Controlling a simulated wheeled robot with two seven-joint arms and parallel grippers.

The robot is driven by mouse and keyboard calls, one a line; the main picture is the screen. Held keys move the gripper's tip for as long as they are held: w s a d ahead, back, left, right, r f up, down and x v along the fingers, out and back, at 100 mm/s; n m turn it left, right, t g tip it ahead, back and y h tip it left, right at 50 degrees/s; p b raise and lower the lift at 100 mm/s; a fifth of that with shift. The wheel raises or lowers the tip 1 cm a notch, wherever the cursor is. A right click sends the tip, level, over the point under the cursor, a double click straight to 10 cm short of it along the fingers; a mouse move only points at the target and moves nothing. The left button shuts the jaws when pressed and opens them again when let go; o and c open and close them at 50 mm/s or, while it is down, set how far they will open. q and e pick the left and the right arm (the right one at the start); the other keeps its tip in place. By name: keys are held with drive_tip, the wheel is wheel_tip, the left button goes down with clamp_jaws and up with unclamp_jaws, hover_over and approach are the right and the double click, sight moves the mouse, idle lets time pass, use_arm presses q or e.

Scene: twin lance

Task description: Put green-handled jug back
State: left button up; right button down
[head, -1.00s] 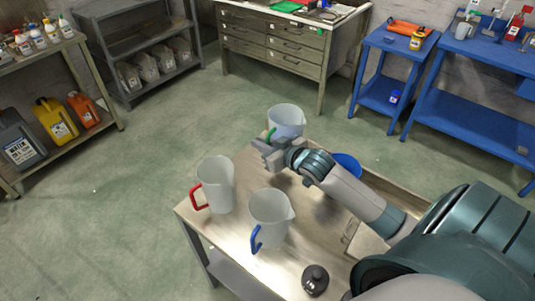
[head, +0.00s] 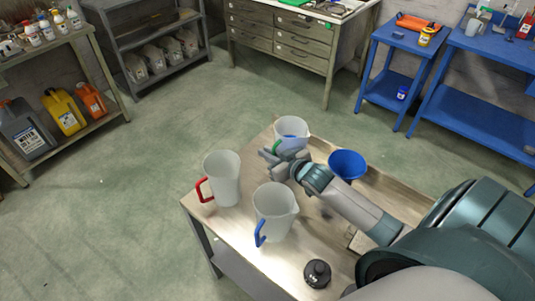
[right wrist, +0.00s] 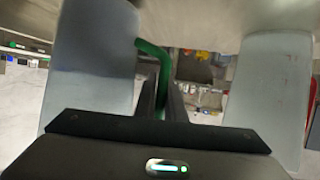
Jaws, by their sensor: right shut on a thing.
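The green-handled jug (head: 291,131) is pale and translucent, upright at the far corner of the work table. Its green handle also shows in the right wrist view (right wrist: 150,52), between the dark fingers. My right gripper (head: 272,157) is shut on this handle, on the near side of the jug. The gripper hides the jug's lower part, so I cannot tell whether its base touches the table. A red-handled jug (head: 222,177) and a blue-handled jug (head: 274,212) stand upright on the table, nearer to me. My left gripper is not in view.
A blue funnel-like vessel (head: 347,165) is right of the held jug, beyond my right forearm. A small black object (head: 317,273) lies near the table's front. The metal table (head: 228,215) is bare between the jugs. Shelves, drawers (head: 290,45) and blue benches (head: 470,107) stand beyond open floor.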

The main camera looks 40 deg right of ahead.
drive_tip(key=shift+f, duration=0.4)
drive_tip(key=c, duration=1.8)
unclamp_jaws()
drive_tip(key=shift+f, duration=0.1)
drive_tip(key=shift+c, duration=0.2)
drive_tip(key=shift+s, duration=0.1)
drive_tip(key=b+v, duration=0.2)
drive_tip(key=v, duration=1)
drive_tip(key=shift+a+r, duration=0.1)
drive_tip(key=shift+r, duration=0.1)
